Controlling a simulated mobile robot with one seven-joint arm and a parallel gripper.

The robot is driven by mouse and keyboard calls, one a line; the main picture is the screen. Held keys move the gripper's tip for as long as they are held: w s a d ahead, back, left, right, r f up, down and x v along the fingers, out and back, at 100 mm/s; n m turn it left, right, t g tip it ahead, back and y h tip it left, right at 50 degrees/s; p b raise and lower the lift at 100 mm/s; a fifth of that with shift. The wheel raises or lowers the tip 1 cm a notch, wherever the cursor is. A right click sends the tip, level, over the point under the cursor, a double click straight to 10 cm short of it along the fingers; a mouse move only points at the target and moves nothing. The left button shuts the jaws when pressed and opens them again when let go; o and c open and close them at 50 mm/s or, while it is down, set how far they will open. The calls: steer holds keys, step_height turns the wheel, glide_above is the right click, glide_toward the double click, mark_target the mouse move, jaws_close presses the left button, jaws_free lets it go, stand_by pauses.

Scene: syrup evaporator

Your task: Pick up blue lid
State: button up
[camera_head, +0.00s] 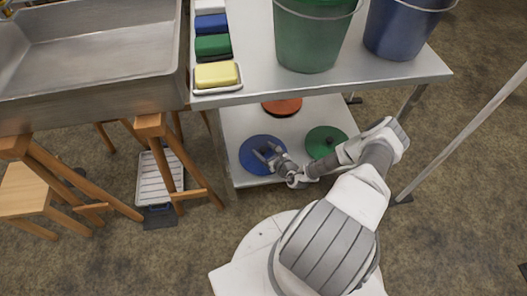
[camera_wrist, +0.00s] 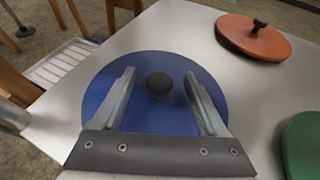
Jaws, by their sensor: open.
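The blue lid (camera_head: 248,157) lies flat on the lower shelf of the metal table, near its left front corner. In the wrist view the blue lid (camera_wrist: 152,66) shows as a round disc with a black knob (camera_wrist: 159,85) at its middle. My gripper (camera_head: 268,152) reaches in over the lid from the right. In the wrist view my gripper (camera_wrist: 159,77) is open, with one finger on each side of the knob and a gap to it on both sides. The gripper holds nothing. Whether the fingers touch the lid cannot be told.
An orange-red lid (camera_wrist: 252,36) and a green lid (camera_head: 325,141) lie on the same lower shelf (camera_head: 236,126). The table top (camera_head: 262,88) overhangs the shelf, with a green bucket (camera_head: 308,38), a blue bucket (camera_head: 398,28) and coloured sponges on it. Wooden legs stand left.

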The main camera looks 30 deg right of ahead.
steer(key=shift+w+f, duration=0.2)
steer(key=shift+w, duration=0.2)
steer(key=shift+a, duration=0.1)
jaws_close()
